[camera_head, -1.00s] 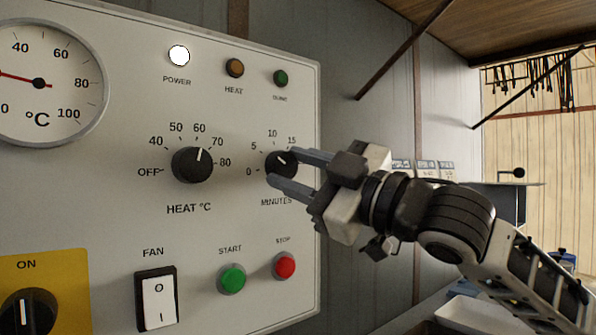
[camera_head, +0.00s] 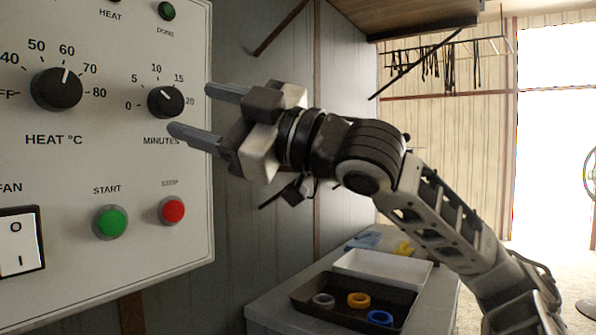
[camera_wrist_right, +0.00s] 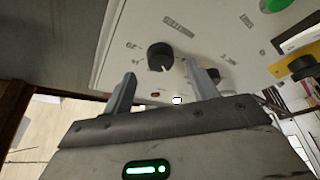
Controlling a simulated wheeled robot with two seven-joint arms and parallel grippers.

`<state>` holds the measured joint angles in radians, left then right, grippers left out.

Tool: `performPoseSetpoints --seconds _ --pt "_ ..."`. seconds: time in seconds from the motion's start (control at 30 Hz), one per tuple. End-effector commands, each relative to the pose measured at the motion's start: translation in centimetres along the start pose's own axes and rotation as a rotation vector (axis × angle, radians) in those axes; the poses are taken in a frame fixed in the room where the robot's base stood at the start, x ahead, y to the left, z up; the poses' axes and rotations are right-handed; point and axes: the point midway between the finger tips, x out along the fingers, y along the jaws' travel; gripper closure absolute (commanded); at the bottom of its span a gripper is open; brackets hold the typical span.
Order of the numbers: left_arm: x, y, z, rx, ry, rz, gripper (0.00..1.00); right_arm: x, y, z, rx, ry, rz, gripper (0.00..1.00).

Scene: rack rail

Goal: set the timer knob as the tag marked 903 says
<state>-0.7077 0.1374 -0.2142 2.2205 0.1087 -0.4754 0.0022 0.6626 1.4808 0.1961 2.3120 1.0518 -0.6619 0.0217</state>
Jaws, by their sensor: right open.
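The timer knob (camera_head: 165,101) is a black round knob above the word MINUTES on the white panel (camera_head: 120,160). Its white mark points up and left, between 5 and 10. My right gripper (camera_head: 189,109) is open and empty, with its fingers pointing at the panel just right of the knob. In the right wrist view, the knob (camera_wrist_right: 160,56) shows beyond and between the two fingertips (camera_wrist_right: 160,72), apart from them. No tag marked 903 can be made out now. My left gripper is out of view.
The heat knob (camera_head: 57,89) is left of the timer knob. The green START button (camera_head: 110,222) and a red button (camera_head: 172,210) sit below. A dark tray with rings (camera_head: 345,318) and a white tray (camera_head: 385,270) stand on a bench at lower right.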

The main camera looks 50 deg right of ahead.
Motion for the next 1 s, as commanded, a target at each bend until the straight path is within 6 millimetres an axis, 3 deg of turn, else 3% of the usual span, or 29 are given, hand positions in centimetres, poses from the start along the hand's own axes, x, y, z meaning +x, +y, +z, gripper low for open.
performPoseSetpoints --seconds 0.03,0.23,0.5,0.7,1.0 --pt "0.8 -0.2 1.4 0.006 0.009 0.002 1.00 -1.1 -0.8 0.8 -0.001 0.000 0.003 0.42" --pt "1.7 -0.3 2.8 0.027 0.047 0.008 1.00 -4.9 -0.7 0.5 0.002 0.010 0.004 0.42" --pt "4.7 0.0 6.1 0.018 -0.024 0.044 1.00 -10.2 -0.3 0.1 0.001 0.008 0.002 0.42" --pt "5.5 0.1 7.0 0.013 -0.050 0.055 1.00 -12.0 -0.1 0.0 0.001 0.003 0.000 0.42" --pt "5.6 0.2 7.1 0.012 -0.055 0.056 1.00 -12.2 0.0 -0.1 0.000 0.003 0.000 0.42"
